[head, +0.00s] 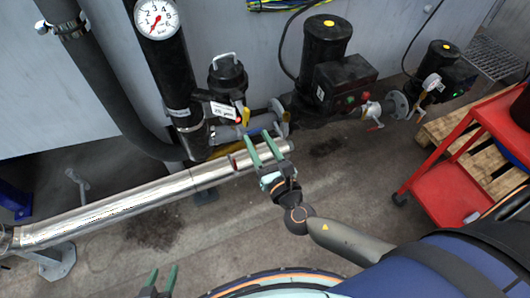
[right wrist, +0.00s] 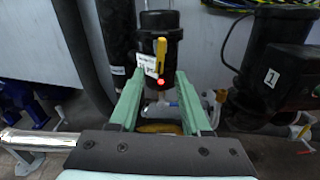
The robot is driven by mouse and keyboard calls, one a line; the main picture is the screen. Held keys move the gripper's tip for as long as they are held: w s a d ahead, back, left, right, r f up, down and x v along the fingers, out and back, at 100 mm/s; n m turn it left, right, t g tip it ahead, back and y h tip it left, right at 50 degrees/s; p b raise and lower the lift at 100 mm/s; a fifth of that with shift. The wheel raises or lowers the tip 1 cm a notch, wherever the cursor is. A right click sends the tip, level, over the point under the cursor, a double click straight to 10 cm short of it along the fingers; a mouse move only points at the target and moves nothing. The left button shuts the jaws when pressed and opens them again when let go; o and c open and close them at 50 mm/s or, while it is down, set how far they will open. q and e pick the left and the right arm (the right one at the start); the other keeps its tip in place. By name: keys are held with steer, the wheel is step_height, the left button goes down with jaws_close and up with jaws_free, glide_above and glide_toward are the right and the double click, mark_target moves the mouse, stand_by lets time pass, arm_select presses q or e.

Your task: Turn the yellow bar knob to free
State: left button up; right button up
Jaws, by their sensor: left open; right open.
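The yellow bar knob (right wrist: 160,54) sits on the front of a black canister (right wrist: 151,24) in the right wrist view. Its bar stands nearly upright, its top leaning slightly right, with a red light just below it. In the head view the knob (head: 241,115) is small, at the canister's lower right. My right gripper (head: 259,142) is open and empty, below and in front of the knob. In the right wrist view its green fingers (right wrist: 155,88) stand either side of the knob's line, apart from it. My left gripper (head: 162,274) is open and empty at the bottom edge.
A shiny pipe (head: 130,203) runs low across the left. A black pipe with a gauge (head: 157,18) stands left of the canister (head: 227,75). Black pumps (head: 325,55) stand to its right. A red cart (head: 440,190) is at the right.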

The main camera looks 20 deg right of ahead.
steer(key=shift+s, duration=2.05)
steer(key=s+f+m+g+y, duration=0.1)
steer(key=s+f+m+g, duration=0.3)
steer(key=m, duration=1.2)
steer(key=s+d+f+m+g, duration=0.1)
steer(key=s+f+m+g, duration=0.3)
steer(key=s+f+m, duration=0.5)
step_height(320, 180, down, 4)
steer(key=m, duration=0.8)
steer(key=shift+r+g+y, duration=0.2)
steer(key=shift+g+y, duration=0.1)
steer(key=shift+y, duration=0.1)
steer(key=shift+c, duration=0.2)
